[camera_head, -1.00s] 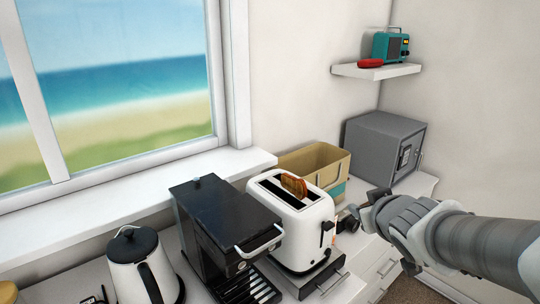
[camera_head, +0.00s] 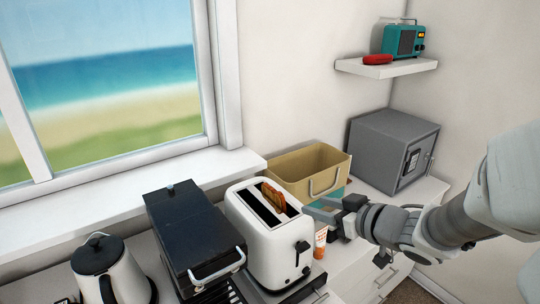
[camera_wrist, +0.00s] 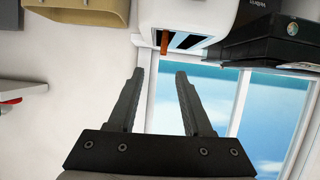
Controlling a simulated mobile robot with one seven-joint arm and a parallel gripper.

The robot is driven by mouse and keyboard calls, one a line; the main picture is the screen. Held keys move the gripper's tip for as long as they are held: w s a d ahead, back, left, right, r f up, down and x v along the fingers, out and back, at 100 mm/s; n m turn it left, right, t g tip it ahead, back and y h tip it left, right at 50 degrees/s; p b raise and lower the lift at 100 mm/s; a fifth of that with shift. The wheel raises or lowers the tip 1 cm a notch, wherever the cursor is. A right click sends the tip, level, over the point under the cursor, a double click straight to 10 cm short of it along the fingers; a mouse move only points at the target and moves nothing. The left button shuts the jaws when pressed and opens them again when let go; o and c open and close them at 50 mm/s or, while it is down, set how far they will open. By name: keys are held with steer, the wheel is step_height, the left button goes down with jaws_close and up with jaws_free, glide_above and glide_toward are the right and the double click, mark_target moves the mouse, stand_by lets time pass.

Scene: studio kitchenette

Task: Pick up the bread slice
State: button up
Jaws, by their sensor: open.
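The browned bread slice (camera_head: 274,195) stands upright in a slot of the white toaster (camera_head: 270,245), its upper part sticking out. In the wrist view the slice (camera_wrist: 164,43) shows small at the top, in the toaster (camera_wrist: 190,20). My gripper (camera_head: 312,208) is to the right of the toaster in the head view, apart from the slice. In the wrist view my gripper (camera_wrist: 157,75) has its two fingers spread with nothing between them. The lower part of the slice is hidden inside the slot.
A black coffee machine (camera_head: 195,235) stands left of the toaster, and a kettle (camera_head: 105,265) further left. A tan bin (camera_head: 330,160) and a grey safe (camera_head: 385,150) are behind. A small tube (camera_head: 320,238) stands beside the toaster. A shelf (camera_head: 385,68) is above.

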steer(key=b, duration=0.1)
glide_toward(274, 188)
steer(key=w+f, duration=0.1)
steer(key=w+a+f, duration=0.1)
steer(key=w+f, duration=0.1)
steer(key=shift+w+a+f, duration=0.2)
steer(key=shift+a+f, duration=0.1)
steer(key=shift+a, duration=0.1)
steer(key=shift+w+a, duration=0.35)
steer(key=shift+a, duration=0.1)
steer(key=x, duration=0.4)
steer(key=shift+w+a+r, duration=0.15)
steer(key=shift+a, duration=0.1)
jaws_close()
